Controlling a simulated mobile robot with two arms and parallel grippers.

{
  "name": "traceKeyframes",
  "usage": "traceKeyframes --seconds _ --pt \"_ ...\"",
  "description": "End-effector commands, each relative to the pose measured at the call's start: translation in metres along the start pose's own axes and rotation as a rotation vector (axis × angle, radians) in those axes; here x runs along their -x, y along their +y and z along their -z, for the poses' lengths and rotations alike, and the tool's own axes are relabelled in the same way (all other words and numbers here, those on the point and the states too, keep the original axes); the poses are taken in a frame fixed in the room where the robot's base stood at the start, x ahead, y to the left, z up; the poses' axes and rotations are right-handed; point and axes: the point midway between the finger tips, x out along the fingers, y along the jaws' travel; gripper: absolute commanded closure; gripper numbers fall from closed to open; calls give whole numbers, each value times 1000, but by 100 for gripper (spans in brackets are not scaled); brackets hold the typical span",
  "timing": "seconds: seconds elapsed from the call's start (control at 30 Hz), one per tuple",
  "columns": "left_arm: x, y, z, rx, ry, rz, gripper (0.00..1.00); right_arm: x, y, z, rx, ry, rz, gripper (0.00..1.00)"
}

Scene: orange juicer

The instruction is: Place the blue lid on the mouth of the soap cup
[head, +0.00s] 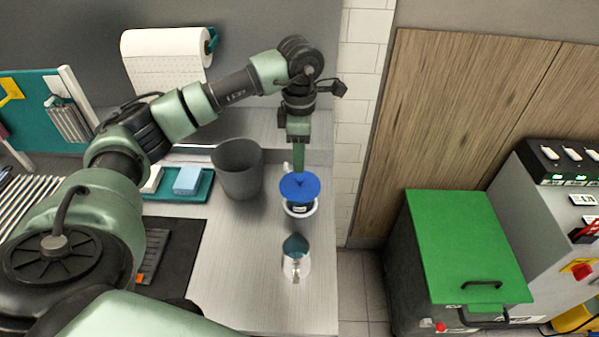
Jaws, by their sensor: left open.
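The blue lid (299,187) is a flat disc near the right end of the grey counter. It lies over a white cup (292,211) with a dark marking and covers its mouth from this view. I cannot tell whether the lid is fully seated. My left gripper (299,174) points down right at the back edge of the lid. It is open, and its fingertips are partly hard to make out. I cannot tell whether they touch the lid. My right gripper is not in view.
A grey bin (238,170) and a teal tray (205,188) with a blue sponge (187,180) stand to the left. The counter (250,290) is clear in front; its right edge is close.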

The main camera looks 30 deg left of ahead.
Motion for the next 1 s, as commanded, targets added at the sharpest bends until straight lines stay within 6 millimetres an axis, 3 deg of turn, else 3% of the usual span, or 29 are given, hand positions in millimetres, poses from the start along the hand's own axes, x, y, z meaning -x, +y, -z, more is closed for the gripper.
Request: traceKeyframes --seconds 0.2,0.37,1.0 --pt "40 0 -1 -1 -3 -3 56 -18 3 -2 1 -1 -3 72" --pt "58 0 -1 0 -1 -1 56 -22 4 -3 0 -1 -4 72" --pt "64 0 0 0 1 1 56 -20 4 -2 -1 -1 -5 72"
